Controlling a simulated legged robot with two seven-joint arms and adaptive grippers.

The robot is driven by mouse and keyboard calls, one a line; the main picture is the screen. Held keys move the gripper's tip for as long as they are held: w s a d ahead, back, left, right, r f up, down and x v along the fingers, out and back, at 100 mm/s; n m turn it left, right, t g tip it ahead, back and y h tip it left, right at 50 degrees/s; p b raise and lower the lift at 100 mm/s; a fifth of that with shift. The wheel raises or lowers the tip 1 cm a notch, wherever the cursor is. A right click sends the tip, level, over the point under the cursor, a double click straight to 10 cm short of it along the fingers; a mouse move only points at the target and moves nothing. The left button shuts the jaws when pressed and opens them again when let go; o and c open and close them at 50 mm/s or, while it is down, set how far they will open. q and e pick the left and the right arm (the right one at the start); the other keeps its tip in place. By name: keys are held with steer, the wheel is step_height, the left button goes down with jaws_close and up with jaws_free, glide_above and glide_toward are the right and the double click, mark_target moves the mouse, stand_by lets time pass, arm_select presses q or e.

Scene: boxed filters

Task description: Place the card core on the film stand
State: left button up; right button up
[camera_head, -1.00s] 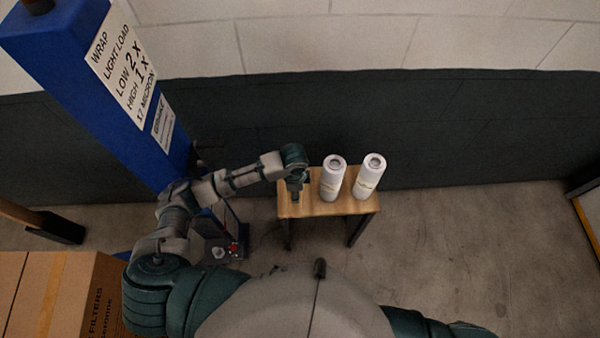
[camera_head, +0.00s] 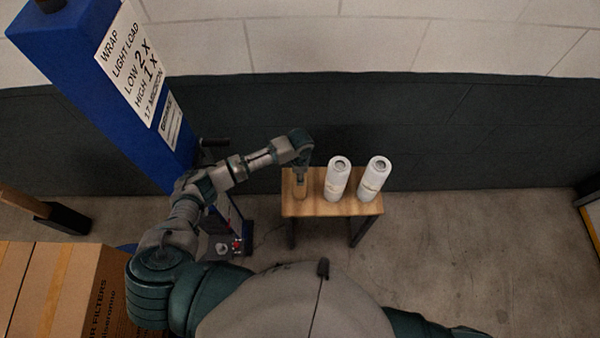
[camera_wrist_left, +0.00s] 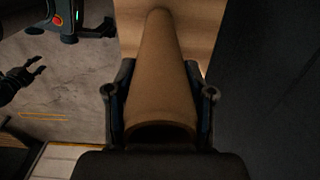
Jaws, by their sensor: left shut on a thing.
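The card core (camera_head: 300,190) is a plain brown tube. It also shows in the left wrist view (camera_wrist_left: 162,80), running lengthwise away from the camera. My left gripper (camera_head: 301,172) is shut around its near end, with one finger on each side. The core is roughly upright over the left part of the film stand (camera_head: 330,208), a small wood-topped table with dark legs. I cannot tell whether its lower end touches the top. My right gripper (camera_wrist_left: 22,82) shows at the left of the left wrist view, fingers apart and empty.
Two white film rolls (camera_head: 338,178) (camera_head: 374,179) stand on the table right of the core. A blue wrapping machine post (camera_head: 110,90) is at the left, cardboard boxes (camera_head: 50,285) at the lower left. A dark wall is behind; the floor at the right is clear.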

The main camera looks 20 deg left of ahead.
arm_select(q)
steer(key=o, duration=1.1)
steer(key=shift+o, duration=0.5)
steer(key=shift+s+a, duration=0.1)
steer(key=r, duration=0.5)
steer(key=shift+a, duration=0.2)
steer(key=r, duration=0.6)
steer(key=shift+d+b, duration=0.2)
steer(key=shift+b, duration=0.1)
steer(key=shift+a+r, duration=0.2)
steer(key=shift+r, duration=0.3)
steer(key=shift+a, duration=0.1)
arm_select(e)
steer(key=shift+a+f, duration=0.1)
steer(key=shift+f, duration=0.1)
